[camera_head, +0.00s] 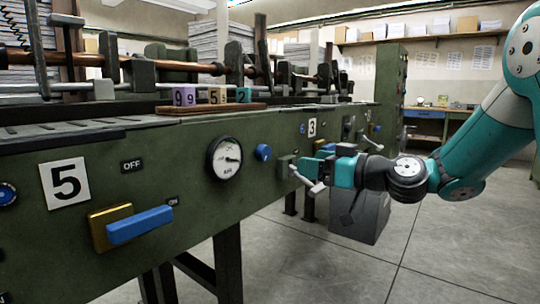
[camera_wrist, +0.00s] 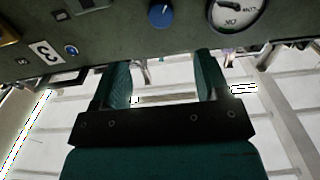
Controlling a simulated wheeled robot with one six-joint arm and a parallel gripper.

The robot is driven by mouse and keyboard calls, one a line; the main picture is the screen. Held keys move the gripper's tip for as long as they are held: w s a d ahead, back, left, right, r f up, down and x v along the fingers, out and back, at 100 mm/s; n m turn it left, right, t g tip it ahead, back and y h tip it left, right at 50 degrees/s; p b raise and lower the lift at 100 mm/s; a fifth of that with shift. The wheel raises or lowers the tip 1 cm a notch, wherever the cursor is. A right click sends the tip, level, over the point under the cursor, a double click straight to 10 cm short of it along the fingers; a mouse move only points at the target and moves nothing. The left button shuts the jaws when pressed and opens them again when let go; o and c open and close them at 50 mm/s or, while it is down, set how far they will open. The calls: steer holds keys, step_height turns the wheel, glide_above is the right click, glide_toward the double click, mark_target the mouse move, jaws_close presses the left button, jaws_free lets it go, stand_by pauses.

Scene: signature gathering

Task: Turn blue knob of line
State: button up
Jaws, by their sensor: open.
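The blue knob (camera_head: 263,152) sits on the green side panel of the line, just right of a round white gauge (camera_head: 224,157). In the wrist view the knob (camera_wrist: 160,13) shows at the top centre with a pale pointer mark, beside the gauge (camera_wrist: 237,12). My gripper (camera_head: 318,158) is right of the knob in the head view, close to the panel and near a grey lever (camera_head: 308,176). In the wrist view its two teal fingers (camera_wrist: 163,65) are apart with nothing held between them; the knob lies beyond their tips, not touched.
A blue handle (camera_head: 140,225) on a yellow base and a number 5 plate (camera_head: 64,184) are at the left of the panel. A number 3 plate (camera_head: 311,127) is farther along. Number blocks (camera_head: 210,96) stand on top. Grey floor (camera_head: 420,245) in front is open.

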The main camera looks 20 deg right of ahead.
mark_target(267, 154)
steer(key=x, duration=1.2)
steer(key=shift+w+a, duration=0.1)
steer(key=shift+w, duration=0.05)
steer(key=shift+c, duration=0.2)
steer(key=c, duration=0.9)
